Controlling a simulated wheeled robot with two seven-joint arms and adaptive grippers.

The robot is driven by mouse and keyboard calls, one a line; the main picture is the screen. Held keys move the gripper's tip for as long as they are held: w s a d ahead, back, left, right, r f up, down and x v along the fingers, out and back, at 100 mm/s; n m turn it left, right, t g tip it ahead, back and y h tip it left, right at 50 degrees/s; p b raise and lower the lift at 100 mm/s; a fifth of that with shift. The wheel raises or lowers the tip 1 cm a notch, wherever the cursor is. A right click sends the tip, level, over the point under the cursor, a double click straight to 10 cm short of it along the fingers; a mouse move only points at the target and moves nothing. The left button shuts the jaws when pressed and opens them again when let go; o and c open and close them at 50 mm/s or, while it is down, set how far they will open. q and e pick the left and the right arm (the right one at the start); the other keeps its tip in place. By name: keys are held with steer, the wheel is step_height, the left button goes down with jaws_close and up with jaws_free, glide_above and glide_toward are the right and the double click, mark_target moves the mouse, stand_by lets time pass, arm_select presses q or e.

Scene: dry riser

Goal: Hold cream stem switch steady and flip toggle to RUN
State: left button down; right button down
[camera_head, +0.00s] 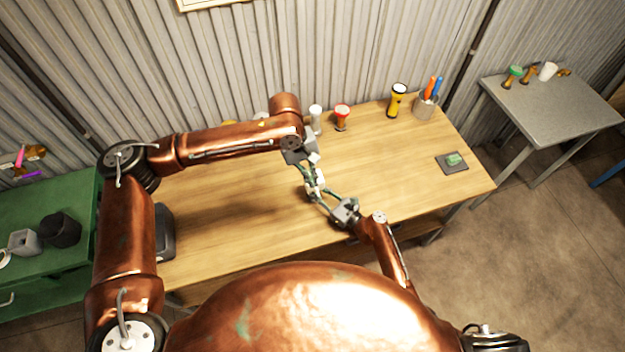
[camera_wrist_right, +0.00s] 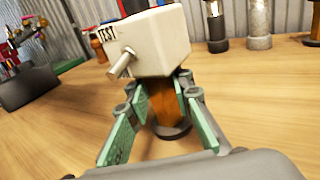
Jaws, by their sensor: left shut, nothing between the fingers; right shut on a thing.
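A cream switch box (camera_wrist_right: 160,40) stands on a brown stem with a round dark foot in the right wrist view. A label reading TEST is on its face, and a pale toggle lever (camera_wrist_right: 122,63) sticks out toward the lower left. My right gripper (camera_wrist_right: 150,108) is shut around the stem below the box. In the head view the switch (camera_head: 314,183) is small and partly hidden between both grippers. My left gripper (camera_head: 311,166) is shut and empty, close above the switch; whether it touches the lever I cannot tell.
Along the table's back stand a white-topped item (camera_head: 315,115), a red-topped item (camera_head: 341,114), a yellow flashlight (camera_head: 396,100) and a pen cup (camera_head: 424,106). A dark pad (camera_head: 452,168) with a green piece lies at the right.

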stand_by(0.3)
steer(key=c, duration=1.6)
jaws_free()
